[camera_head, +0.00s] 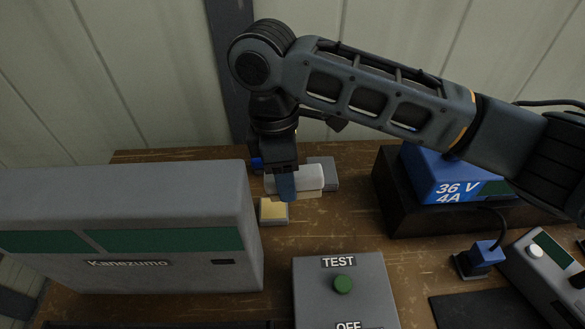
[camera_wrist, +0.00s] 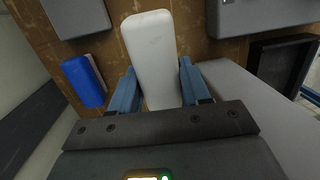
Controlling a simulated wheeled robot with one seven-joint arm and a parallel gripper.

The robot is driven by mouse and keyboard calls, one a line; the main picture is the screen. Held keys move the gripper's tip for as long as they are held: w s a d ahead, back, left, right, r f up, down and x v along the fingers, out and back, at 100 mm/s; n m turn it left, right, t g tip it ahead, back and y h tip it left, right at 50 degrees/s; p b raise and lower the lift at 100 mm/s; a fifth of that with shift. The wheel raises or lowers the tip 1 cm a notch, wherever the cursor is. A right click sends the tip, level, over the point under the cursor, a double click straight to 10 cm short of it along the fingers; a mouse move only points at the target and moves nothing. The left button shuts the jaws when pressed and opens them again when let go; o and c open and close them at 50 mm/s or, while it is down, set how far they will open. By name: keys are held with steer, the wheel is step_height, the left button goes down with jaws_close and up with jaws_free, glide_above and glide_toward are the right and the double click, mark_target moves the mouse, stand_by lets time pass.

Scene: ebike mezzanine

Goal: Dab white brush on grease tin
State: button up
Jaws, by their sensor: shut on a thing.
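My gripper (camera_head: 287,186) is shut on the white brush (camera_head: 309,178), a pale block held level above the bench with a strip of tan bristles showing below it. In the wrist view the white brush (camera_wrist: 153,50) sits between the two blue fingers. A small grey tin with a yellowish top, which looks like the grease tin (camera_head: 273,211), stands on the bench just in front of and slightly left of the brush. The tin cannot be made out in the wrist view. I cannot tell the exact height gap between bristles and bench.
A large grey box (camera_head: 130,215) stands close on the left. A grey block (camera_head: 325,170) is behind the brush and a blue object (camera_wrist: 83,80) is beside it. A TEST box (camera_head: 340,287) is in front. A blue charger (camera_head: 440,175) on a black stand is at right.

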steer(key=shift+f+b, duration=1.4)
steer(key=shift+f, duration=1.5)
steer(key=shift+p, duration=0.3)
steer(key=shift+f, duration=0.7)
stand_by(1.4)
steer(key=shift+r+p, duration=1.2)
steer(key=shift+r, duration=2.4)
